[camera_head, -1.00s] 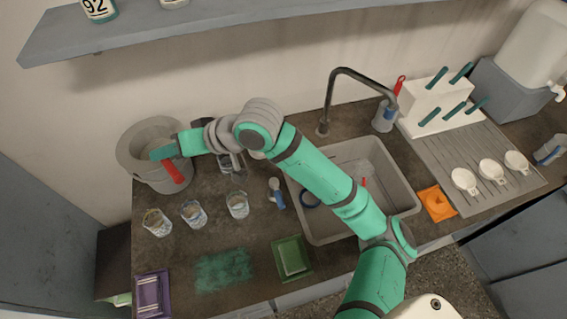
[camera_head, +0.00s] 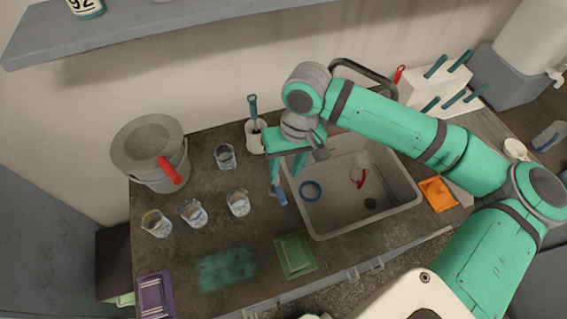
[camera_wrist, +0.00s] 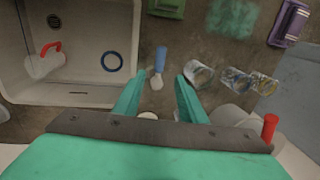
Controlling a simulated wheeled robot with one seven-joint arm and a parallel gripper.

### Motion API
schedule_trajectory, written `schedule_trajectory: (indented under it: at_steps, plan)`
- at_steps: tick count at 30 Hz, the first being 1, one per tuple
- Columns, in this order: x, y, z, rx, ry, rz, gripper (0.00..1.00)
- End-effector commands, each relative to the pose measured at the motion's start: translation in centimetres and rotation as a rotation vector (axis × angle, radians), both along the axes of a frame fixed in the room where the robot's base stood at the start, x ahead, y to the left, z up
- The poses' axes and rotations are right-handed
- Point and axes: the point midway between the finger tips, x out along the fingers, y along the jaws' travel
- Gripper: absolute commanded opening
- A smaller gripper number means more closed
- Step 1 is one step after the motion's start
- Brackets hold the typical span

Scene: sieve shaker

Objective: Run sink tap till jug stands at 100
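The jug (camera_head: 362,172), clear with a red handle, is inside the grey sink (camera_head: 412,203), near its drain. It also shows in the wrist view (camera_wrist: 42,66), where its water level cannot be read. The tap (camera_head: 350,66) arches behind the sink; my arm hides most of it, and no water flow is visible. My gripper (camera_head: 288,165) is above the counter at the sink's left edge, apart from the jug.
A blue-handled tool (camera_head: 279,193) lies below my gripper. Several glass beakers (camera_head: 237,203) and a grey bucket (camera_head: 145,176) with a red-handled sieve stand left. A blue ring (camera_head: 310,190) is in the sink. A green tray (camera_head: 295,256) and an orange item (camera_head: 437,194) lie near the front.

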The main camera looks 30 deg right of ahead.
Motion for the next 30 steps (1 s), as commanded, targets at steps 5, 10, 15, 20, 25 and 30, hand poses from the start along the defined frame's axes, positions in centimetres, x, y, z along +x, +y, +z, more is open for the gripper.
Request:
schedule_trajectory:
  at_steps: [5,10,15,20,25,30]
  plan:
    - [-0.1,0.3,-3.0,0.002,0.001,-0.005,0.38]
    - [0.2,0.9,-5.7,0.002,0.001,-0.001,0.38]
    - [0.4,1.4,-7.6,0.002,-0.001,0.004,0.38]
    - [0.5,1.6,-8.6,0.002,-0.002,0.007,0.38]
    - [0.5,1.6,-8.8,0.001,-0.003,0.007,0.38]
    - [0.5,1.6,-8.8,0.001,-0.002,0.006,0.33]
